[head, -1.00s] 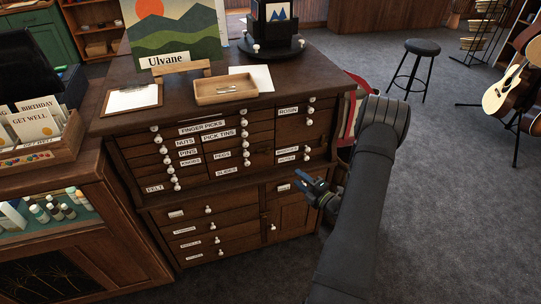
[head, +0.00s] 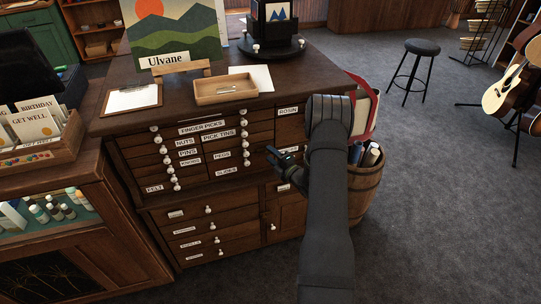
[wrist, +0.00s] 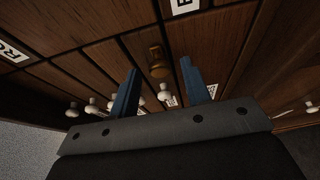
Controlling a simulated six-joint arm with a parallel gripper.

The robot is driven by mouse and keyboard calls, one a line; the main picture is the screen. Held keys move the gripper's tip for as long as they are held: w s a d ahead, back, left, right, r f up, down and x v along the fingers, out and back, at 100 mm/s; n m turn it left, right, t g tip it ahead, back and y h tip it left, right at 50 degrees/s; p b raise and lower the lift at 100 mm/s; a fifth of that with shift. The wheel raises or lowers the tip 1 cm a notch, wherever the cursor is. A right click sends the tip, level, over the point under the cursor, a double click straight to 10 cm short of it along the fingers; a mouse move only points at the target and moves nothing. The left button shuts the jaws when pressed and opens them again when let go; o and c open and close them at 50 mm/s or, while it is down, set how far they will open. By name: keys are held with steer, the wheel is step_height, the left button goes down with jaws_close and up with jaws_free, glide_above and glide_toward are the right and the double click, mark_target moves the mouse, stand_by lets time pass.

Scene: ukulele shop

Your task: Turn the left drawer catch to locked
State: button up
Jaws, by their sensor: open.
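The dark wooden drawer cabinet (head: 230,230) stands in front of me, with several labelled drawers and white knobs. My gripper (head: 275,156) is open and empty in front of the cabinet's right-hand drawer columns. In the wrist view, a small brown, knob-like piece (wrist: 158,62), perhaps a drawer catch, sits on the wood. It appears between the blue fingertips of my gripper (wrist: 159,66), apparently a little beyond them and untouched. Its turn position is hard to read. I cannot make out the catch in the head view, where my arm hides part of the cabinet's right side.
A wooden tray (head: 226,89), a clipboard (head: 132,98) and a painting (head: 172,35) are on the cabinet top. A barrel (head: 365,188) stands to the right of the cabinet. White knobs (wrist: 165,93) lie near my fingers. Open floor is farther right.

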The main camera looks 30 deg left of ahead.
steer(key=shift+w+a, duration=0.2)
steer(key=shift+a, duration=0.3)
jaws_close()
